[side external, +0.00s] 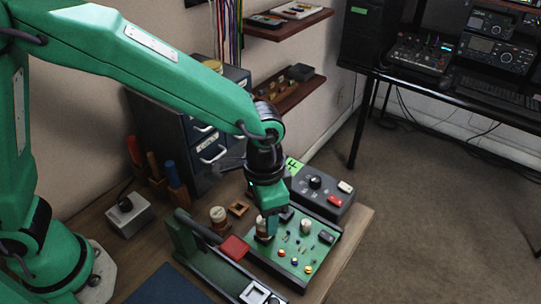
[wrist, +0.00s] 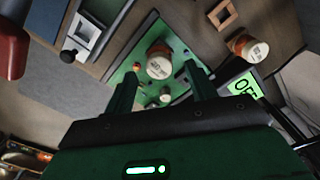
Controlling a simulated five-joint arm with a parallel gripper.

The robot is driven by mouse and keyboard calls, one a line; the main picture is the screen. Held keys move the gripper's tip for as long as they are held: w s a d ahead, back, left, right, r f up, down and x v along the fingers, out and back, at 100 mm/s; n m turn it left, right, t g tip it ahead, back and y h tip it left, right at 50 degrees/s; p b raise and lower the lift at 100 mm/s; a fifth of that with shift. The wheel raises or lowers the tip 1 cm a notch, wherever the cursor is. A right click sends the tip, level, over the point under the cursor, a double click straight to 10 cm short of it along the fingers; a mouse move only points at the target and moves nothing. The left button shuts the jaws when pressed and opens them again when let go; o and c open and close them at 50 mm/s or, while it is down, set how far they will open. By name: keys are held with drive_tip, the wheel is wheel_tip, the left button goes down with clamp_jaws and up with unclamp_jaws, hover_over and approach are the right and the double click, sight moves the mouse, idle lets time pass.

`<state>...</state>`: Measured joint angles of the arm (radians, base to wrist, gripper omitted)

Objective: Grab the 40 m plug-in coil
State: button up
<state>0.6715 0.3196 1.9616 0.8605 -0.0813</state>
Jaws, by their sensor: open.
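A coil with a cream top and brown body stands on the green circuit board (side external: 264,238). It shows in the wrist view (wrist: 160,62), between and beyond my fingertips. A second coil (side external: 218,213) stands on the table left of the board; the wrist view shows it at the upper right (wrist: 247,46). Both have printing on top, too small to read surely, so I cannot tell which is the 40 m coil. My gripper (side external: 266,219) is open, pointing down over the board's coil, which it partly hides in the side view. I cannot tell whether the fingers touch it.
A small wooden square frame (side external: 238,208) lies beside the second coil. A grey control box (side external: 322,190) stands behind the board. Other small parts (side external: 306,226) crowd the board.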

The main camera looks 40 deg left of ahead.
sight(264, 224)
drive_tip(key=shift+s+f, duration=0.15)
drive_tip(key=shift+f, duration=2.05)
drive_tip(key=c, duration=1.1)
drive_tip(key=shift+r, duration=0.1)
drive_tip(key=shift+r, duration=4.95)
